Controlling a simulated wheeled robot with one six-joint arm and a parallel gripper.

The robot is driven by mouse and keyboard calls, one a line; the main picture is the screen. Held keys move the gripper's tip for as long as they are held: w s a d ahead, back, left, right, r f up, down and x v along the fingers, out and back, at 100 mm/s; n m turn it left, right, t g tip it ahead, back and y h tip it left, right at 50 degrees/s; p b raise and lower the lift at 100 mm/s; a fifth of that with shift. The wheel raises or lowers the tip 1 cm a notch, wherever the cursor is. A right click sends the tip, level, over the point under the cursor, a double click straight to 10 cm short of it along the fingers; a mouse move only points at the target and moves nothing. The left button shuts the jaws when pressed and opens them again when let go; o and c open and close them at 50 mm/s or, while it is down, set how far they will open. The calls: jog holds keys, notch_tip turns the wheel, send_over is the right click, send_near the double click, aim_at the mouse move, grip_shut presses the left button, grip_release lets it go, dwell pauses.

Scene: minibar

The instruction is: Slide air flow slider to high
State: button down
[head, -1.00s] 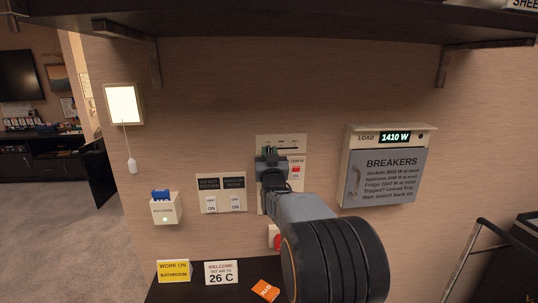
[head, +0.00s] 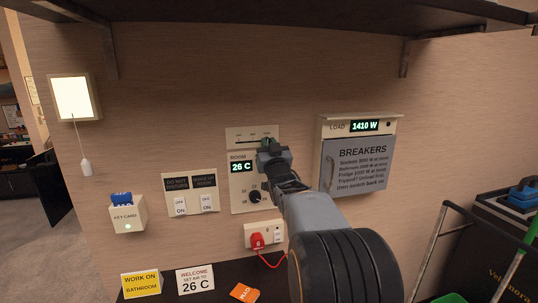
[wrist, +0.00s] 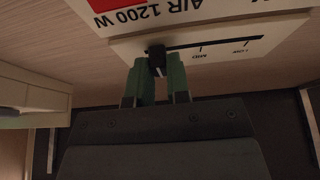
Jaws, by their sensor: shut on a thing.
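The air flow slider panel (head: 240,134) is a pale plate on the wall above the room thermostat. My gripper (head: 266,145) is at the panel's right end and covers the knob there. In the wrist view, which is upside down, the panel (wrist: 225,52) has a dark slot with LOW and MID marks. The small black knob (wrist: 157,60) stands at the slot's end away from LOW, past MID. The green fingers of my gripper (wrist: 156,70) are shut on it, one on each side. The mark behind the knob is hidden.
The thermostat (head: 240,181) reads 26 C. To its left are two switches (head: 190,194) and a key card holder (head: 126,213). A breaker box (head: 357,165) is close on the right, its display at 1410 W. A shelf (head: 270,22) overhangs above; a socket with a red plug (head: 257,240) is below.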

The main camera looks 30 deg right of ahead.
jog(key=shift+s+d, duration=0.1)
jog(key=shift+d, duration=0.15)
jog(key=c, duration=1.1)
grip_release()
jog(key=shift+d, duration=0.1)
jog(key=b+v, duration=0.4)
jog(key=v, duration=0.9)
jog(key=shift+s+f, duration=0.15)
jog(key=shift+s, duration=0.25)
